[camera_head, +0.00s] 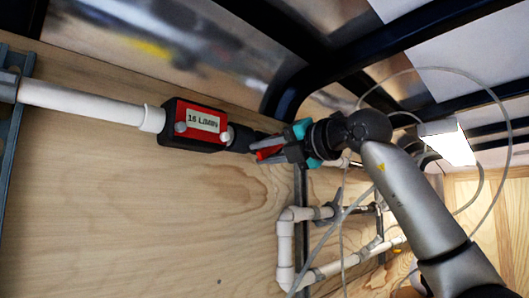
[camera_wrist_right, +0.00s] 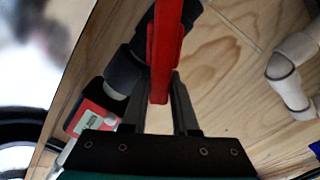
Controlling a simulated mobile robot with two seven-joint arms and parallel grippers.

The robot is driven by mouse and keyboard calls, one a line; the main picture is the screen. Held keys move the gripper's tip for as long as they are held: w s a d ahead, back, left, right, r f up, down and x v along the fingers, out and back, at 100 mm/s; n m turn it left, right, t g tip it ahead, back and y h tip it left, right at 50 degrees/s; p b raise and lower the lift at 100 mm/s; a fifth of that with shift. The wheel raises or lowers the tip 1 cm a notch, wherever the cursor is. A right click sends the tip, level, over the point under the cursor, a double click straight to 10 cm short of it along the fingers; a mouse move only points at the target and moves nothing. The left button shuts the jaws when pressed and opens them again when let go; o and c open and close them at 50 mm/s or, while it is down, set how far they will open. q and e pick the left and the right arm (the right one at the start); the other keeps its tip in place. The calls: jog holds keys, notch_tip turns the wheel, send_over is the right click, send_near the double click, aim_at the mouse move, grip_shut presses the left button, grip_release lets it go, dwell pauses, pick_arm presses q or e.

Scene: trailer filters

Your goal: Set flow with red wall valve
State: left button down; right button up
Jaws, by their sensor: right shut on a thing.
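The red wall valve handle (camera_head: 268,153) sits on the pipe line along the wooden wall, right of the flow meter. In the right wrist view the red handle (camera_wrist_right: 163,50) runs down between the fingers. My right gripper (camera_head: 278,149) is shut on this handle, and its fingers (camera_wrist_right: 158,95) flank it in the right wrist view. The black and red flow meter (camera_head: 174,137) shows a label reading about "16 L/MIN". Its red face also shows in the right wrist view (camera_wrist_right: 82,121). The fingers partly hide the valve body. My left gripper is not in view.
A white pipe (camera_head: 80,103) leads left from the flow meter. White bent pipes (camera_head: 285,245) and loose clear hoses are on the wall below and right of the valve. A lit lamp (camera_head: 447,142) is at right. Dark frame bars (camera_head: 400,38) cross above. The wall below the meter is bare.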

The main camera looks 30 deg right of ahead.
grip_shut()
dwell(0.8)
jog(key=shift+w+d+f+n+p, duration=0.1)
jog(key=shift+d+f+n+p, duration=0.15)
jog(key=shift+n, duration=0.7)
jog(key=shift+w+d+f+n+p, duration=0.15)
jog(key=shift+d+f+n, duration=0.2)
jog(key=shift+n, duration=0.6)
jog(key=shift+s, duration=0.1)
jog(key=o, duration=0.8)
grip_release()
jog(key=shift+s+d, duration=0.15)
jog(key=shift+s, duration=0.2)
jog(key=b+v, duration=0.3)
jog(key=v, duration=1.1)
jog(key=shift+s+b, duration=0.25)
jog(key=shift+b, duration=0.05)
